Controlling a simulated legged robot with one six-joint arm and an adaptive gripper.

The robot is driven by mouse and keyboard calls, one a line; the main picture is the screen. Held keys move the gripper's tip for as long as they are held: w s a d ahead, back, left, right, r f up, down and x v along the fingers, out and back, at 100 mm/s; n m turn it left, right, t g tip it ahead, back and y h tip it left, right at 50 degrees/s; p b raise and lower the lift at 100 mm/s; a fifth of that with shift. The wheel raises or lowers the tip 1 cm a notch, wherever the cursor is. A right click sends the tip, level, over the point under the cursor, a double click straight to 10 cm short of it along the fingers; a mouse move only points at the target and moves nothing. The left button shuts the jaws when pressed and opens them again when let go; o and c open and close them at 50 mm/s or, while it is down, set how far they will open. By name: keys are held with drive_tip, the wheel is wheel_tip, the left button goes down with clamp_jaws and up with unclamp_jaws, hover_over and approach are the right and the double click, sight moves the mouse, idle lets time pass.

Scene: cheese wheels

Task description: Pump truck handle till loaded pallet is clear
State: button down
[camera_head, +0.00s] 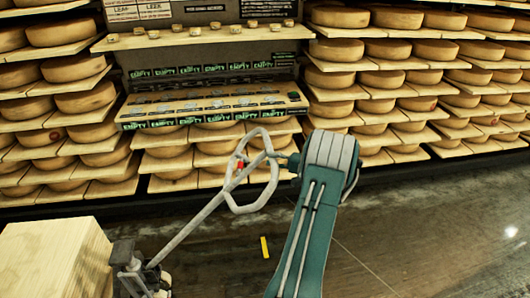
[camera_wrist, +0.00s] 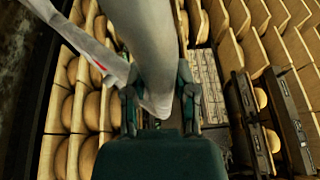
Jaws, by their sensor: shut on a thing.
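The truck handle (camera_head: 203,213) is a grey shaft that leans up and right to an angular loop, with a red lever by the loop. Its foot joins the dark pump unit (camera_head: 132,268) at the lower left. A pale wooden block (camera_head: 52,260) stands left of the pump unit; the pallet and its underside cannot be made out. My gripper (camera_head: 281,157) is at the right side of the loop, at the end of my green arm. In the wrist view my gripper (camera_wrist: 158,108) has a finger on each side of the thick grey handle bar (camera_wrist: 150,45), shut on it.
Shelves of cheese wheels (camera_head: 385,48) fill the back. A sloped rack with green "EMPTY" labels (camera_head: 215,105) stands behind the handle. The dark floor (camera_head: 420,235) is clear at the right, with a small yellow mark (camera_head: 264,247) between handle and arm.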

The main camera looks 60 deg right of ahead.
drive_tip(key=shift+s+d+f, duration=0.2)
drive_tip(key=shift+s+f, duration=0.1)
drive_tip(key=shift+f, duration=0.2)
drive_tip(key=shift+c, duration=2)
unclamp_jaws()
drive_tip(key=shift+a+r, duration=0.1)
drive_tip(key=v, duration=1.2)
